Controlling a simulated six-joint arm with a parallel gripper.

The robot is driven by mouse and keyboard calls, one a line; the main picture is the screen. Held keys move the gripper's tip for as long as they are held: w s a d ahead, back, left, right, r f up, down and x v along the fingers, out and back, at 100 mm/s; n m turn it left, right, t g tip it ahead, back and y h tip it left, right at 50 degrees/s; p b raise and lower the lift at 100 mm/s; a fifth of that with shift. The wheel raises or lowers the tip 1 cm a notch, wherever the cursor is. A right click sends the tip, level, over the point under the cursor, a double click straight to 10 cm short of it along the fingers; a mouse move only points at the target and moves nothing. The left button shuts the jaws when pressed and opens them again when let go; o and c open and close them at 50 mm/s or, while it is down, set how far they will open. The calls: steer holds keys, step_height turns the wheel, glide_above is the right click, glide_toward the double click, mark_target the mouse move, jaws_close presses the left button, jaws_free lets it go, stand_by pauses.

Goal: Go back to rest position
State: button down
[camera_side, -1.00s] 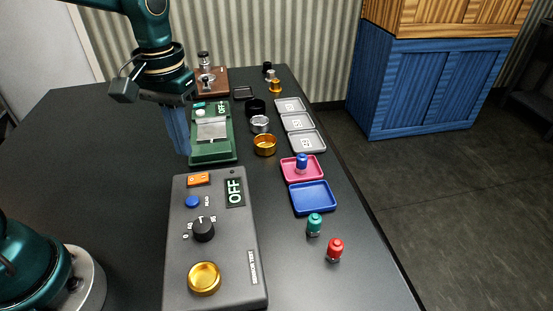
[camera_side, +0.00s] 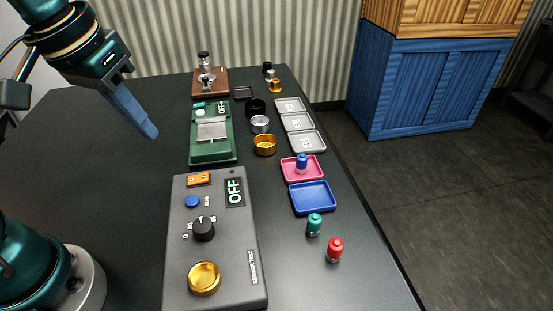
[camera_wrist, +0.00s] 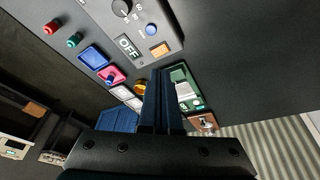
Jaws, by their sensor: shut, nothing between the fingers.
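My gripper (camera_side: 150,131) is in the upper left of the side view, above the black table. Its blue fingers are together, with nothing between them, and point down and to the right. It is left of the green device (camera_side: 212,150) and touches nothing. In the wrist view my gripper (camera_wrist: 162,72) shows as two long blue fingers side by side, covering part of the scene behind them.
A grey control box (camera_side: 228,262) reading OFF stands at the front. The table's left side is clear.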

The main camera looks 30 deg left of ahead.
steer(key=s+f+m+t, duration=0.1)
steer(key=s+f+t, duration=0.1)
steer(key=s, duration=0.4)
steer(key=shift+d+f+m, duration=0.25)
steer(key=shift+f+m, duration=0.15)
steer(key=shift+f, duration=0.15)
stand_by(0.4)
